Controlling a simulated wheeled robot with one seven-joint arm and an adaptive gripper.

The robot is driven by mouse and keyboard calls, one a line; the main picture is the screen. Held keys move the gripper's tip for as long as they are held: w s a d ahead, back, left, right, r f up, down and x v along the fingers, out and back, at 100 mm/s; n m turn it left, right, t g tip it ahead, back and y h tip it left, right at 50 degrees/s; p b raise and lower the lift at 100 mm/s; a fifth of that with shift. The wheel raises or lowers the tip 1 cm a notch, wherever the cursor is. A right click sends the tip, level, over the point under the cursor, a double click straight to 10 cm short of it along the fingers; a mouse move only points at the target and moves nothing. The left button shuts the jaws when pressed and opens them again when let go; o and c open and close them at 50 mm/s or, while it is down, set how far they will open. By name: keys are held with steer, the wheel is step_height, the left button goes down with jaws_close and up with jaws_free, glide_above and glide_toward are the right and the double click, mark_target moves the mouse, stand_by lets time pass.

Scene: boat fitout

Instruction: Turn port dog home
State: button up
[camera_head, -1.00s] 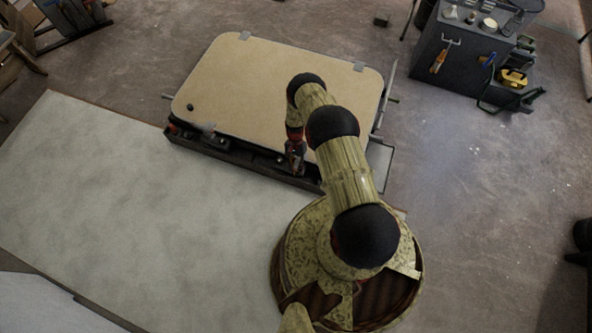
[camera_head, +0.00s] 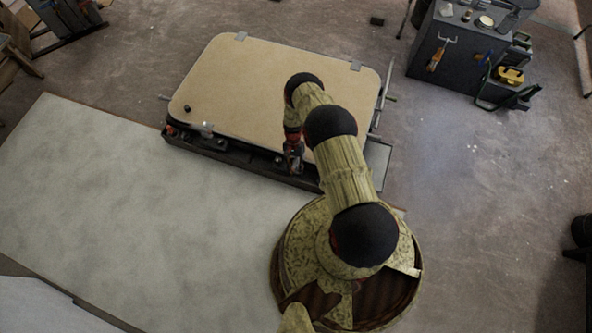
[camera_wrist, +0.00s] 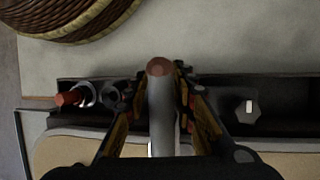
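The pale hatch panel (camera_head: 270,85) lies flat on a dark frame (camera_head: 240,160). My gripper (camera_head: 293,160) is low at the frame's near edge, right of its middle. In the wrist view a grey lever handle with a reddish-brown end (camera_wrist: 161,110) lies between the two fingers of my gripper (camera_wrist: 162,78). The fingers are close on both sides of it; whether they press on it I cannot tell. The handle's lower part is hidden by the gripper body. A small metallic fitting (camera_head: 205,128) is at the frame's near left. Which fitting is the port dog is not marked.
A red-tipped fitting (camera_wrist: 72,98) and a grey bolt-like fitting (camera_wrist: 248,108) sit on the dark frame either side of the handle. A pale board (camera_head: 120,200) covers the floor at left. A tool cabinet (camera_head: 450,50) stands at back right.

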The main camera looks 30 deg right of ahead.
steer(key=v, duration=1.2)
stand_by(0.3)
